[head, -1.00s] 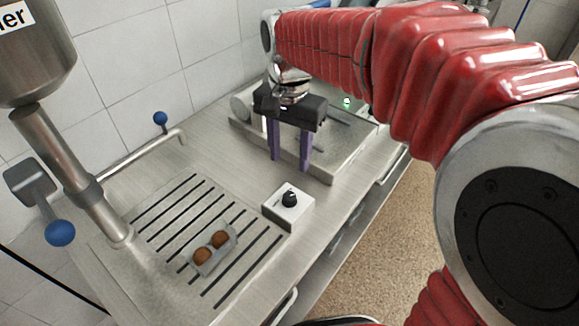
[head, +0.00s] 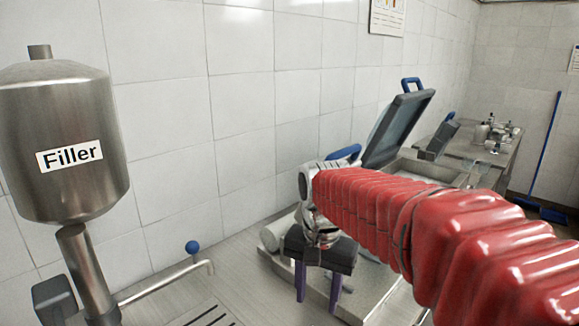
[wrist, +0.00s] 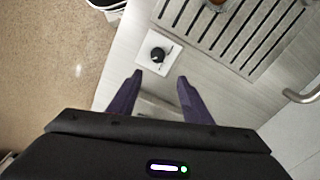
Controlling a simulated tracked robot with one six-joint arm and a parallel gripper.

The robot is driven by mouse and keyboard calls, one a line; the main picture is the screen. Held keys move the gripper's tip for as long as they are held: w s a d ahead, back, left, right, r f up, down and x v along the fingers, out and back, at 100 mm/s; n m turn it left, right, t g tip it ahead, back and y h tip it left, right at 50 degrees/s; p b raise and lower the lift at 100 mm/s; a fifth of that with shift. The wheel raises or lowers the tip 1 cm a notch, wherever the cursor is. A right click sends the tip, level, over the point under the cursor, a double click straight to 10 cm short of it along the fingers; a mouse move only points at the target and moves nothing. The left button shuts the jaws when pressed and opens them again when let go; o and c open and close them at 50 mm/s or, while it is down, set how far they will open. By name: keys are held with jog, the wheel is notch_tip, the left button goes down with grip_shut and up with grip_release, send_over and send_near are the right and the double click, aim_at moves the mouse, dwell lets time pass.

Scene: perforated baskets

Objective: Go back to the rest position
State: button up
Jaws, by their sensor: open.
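My gripper (head: 318,290) hangs from the red-sleeved arm above the steel worktop in the head view, its two purple fingers pointing down. In the wrist view my gripper (wrist: 158,92) shows its fingers spread apart with nothing between them. Beyond the fingertips is a white box with a black knob (wrist: 157,55), apart from the gripper.
A steel tank labelled Filler (head: 70,150) stands at left, with a blue-knobbed spout (head: 193,250) beside it. A machine with a raised lid (head: 398,125) stands behind the arm. A slotted drain (wrist: 235,30) lies in the worktop. A tiled wall runs behind.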

jog(key=s+d+n+t, duration=0.2)
jog(key=s+d, duration=0.3)
jog(key=s, duration=0.3)
jog(key=s+d+f+n+t, duration=0.1)
jog(key=s+d+n+t, duration=0.2)
jog(key=s, duration=0.5)
jog(key=shift+d, duration=0.9)
jog(key=shift+w, duration=0.1)
jog(key=shift+c, duration=0.3)
